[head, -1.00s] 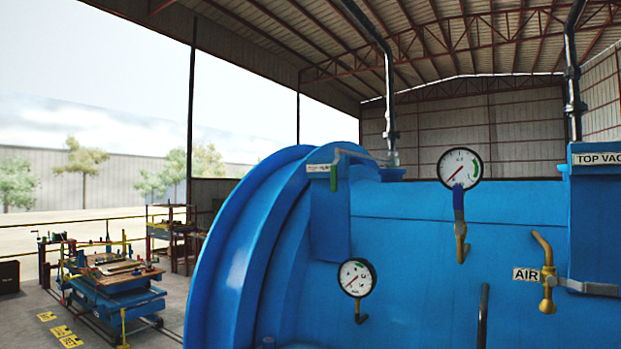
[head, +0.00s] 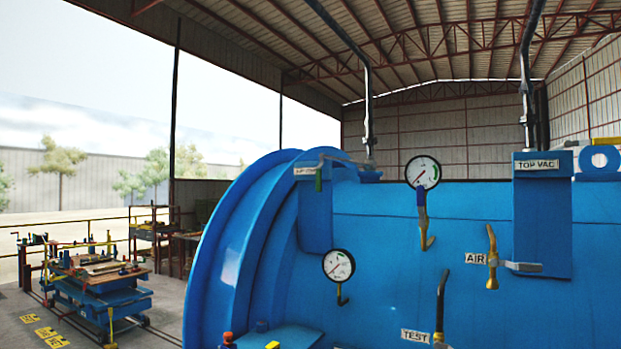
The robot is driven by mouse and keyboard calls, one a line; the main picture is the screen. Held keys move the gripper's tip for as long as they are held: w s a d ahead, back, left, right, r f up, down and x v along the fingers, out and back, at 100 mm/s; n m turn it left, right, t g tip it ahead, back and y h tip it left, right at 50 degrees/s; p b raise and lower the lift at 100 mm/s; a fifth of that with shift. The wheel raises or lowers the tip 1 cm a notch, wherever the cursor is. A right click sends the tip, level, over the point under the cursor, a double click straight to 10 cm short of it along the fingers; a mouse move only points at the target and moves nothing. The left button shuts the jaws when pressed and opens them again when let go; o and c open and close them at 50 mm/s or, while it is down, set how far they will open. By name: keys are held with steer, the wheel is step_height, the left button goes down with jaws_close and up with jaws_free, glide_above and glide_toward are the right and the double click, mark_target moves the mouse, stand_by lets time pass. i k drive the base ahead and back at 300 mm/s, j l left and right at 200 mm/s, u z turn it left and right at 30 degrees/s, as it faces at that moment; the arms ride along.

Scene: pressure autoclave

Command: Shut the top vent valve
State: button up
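The blue autoclave (head: 400,285) fills the lower right of the head view. At its upper left, beside the big round flange (head: 245,235), a small white label (head: 309,171) is too blurred to read fully. My gripper is not in view.
Two dials (head: 423,173) (head: 338,265) are on the shell. Valves labelled AIR (head: 476,259) and TEST (head: 415,336) and a TOP VAC plate (head: 536,166) are to the right. A blue work cart (head: 100,290) and yellow floor signs (head: 45,333) are at left, with open floor around them.

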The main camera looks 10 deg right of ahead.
mark_target(318, 172)
steer(key=i+j, duration=0.8)
steer(key=i+l+z, duration=0.05)
